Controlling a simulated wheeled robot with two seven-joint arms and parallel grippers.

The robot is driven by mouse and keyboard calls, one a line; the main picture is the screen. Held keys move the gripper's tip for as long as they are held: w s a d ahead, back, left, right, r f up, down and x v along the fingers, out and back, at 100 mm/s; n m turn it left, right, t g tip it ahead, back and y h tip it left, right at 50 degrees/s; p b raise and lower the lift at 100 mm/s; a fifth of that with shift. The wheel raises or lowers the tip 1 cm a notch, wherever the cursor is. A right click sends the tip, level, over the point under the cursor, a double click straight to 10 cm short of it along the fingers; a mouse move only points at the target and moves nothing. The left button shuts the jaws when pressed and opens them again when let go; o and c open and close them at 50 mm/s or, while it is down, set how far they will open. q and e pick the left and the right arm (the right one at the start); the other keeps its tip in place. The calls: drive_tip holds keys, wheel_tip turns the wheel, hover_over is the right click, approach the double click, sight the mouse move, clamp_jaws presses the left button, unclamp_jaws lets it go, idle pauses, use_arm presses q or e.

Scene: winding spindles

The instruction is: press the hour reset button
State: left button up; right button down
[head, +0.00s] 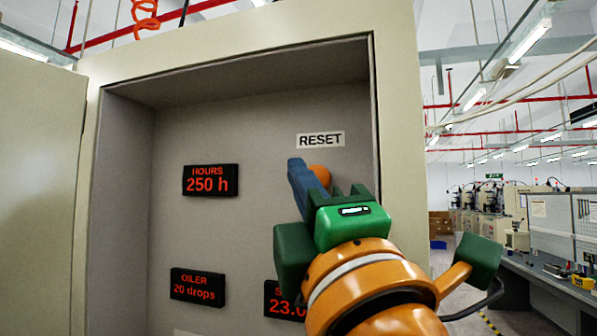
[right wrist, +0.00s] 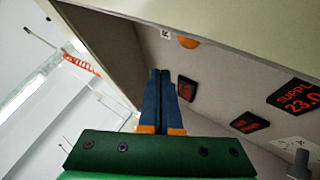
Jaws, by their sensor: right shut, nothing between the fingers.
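The orange reset button (head: 320,173) sits on the grey back panel of an open cabinet, just below the RESET label (head: 321,139). My right gripper (head: 297,164) is shut and empty, its blue fingertips in front of the panel just left of the button in the head view and covering part of it. In the right wrist view the button (right wrist: 187,42) shows beyond and to the right of the closed fingertips (right wrist: 160,72). The fingers look apart from it; the exact gap is hard to tell. The HOURS display (head: 210,180) reads 250 h. My left gripper is not in view.
The OILER display (head: 197,286) reads 20 drops. Another display (head: 285,300), partly behind my right arm, shows 23.0; the right wrist view reads SUPPLY (right wrist: 300,97). The cabinet frame (head: 402,130) stands close on the right, and an open door (head: 40,200) on the left.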

drive_tip(key=w, duration=0.1)
drive_tip(key=w+d, duration=0.1)
drive_tip(key=w, duration=0.1)
drive_tip(key=shift+w+d+p, duration=0.35)
drive_tip(key=shift+s+r, duration=0.1)
drive_tip(key=shift+s, duration=0.05)
idle(1.6)
drive_tip(key=shift+w+d, duration=0.15)
drive_tip(key=shift+w, duration=0.3)
